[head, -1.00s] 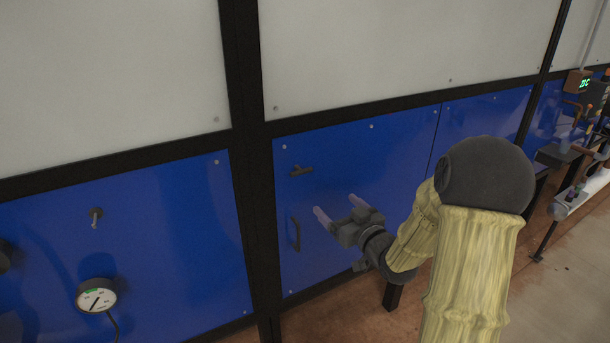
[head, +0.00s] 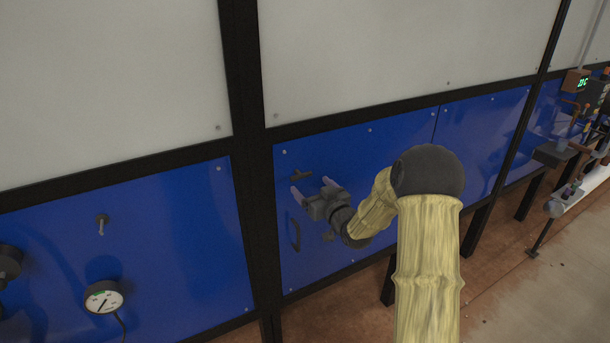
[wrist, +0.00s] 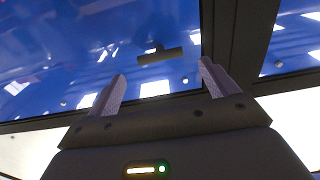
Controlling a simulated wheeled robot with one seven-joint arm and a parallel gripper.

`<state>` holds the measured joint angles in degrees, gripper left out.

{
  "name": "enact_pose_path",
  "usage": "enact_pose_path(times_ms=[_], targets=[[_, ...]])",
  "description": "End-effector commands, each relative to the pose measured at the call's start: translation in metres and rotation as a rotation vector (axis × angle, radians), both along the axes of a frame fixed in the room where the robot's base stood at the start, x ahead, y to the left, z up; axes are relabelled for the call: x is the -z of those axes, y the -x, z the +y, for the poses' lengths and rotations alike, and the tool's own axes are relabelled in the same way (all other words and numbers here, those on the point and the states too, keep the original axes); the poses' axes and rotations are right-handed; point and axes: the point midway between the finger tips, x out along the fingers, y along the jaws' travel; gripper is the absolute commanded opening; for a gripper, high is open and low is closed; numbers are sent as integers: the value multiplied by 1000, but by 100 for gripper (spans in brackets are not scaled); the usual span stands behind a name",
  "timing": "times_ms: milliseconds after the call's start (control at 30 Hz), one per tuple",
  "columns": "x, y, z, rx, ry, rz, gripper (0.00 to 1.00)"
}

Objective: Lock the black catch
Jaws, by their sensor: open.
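The black catch (head: 302,174) is a small dark bar on the blue panel, near its upper left corner beside the black frame post. It lies roughly level, slightly tilted. In the wrist view the catch (wrist: 160,56) shows ahead, between and beyond the two fingertips. My gripper (head: 313,188) is open and empty, just below and right of the catch in the head view. Its pale fingers point at the panel, and no contact with the catch shows. The gripper also fills the lower part of the wrist view (wrist: 160,80).
A dark vertical handle (head: 295,234) is on the same blue panel, below the catch. A black frame post (head: 258,200) runs to the left. A gauge (head: 104,297) and a small knob (head: 102,220) are on the left panel. A bench with equipment (head: 590,185) stands at the far right.

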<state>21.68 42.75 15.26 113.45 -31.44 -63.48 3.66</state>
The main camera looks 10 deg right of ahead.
Motion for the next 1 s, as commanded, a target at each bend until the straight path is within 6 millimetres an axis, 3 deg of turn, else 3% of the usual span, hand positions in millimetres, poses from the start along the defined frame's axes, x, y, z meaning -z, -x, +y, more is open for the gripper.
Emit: enact_pose_path(times_ms=[300, 667, 1000], targets=[[-2, -41, 14, -1, 0, 0, 85], [0, -47, 15, 0, 0, 0, 85], [0, -47, 15, 0, 0, 0, 23]])
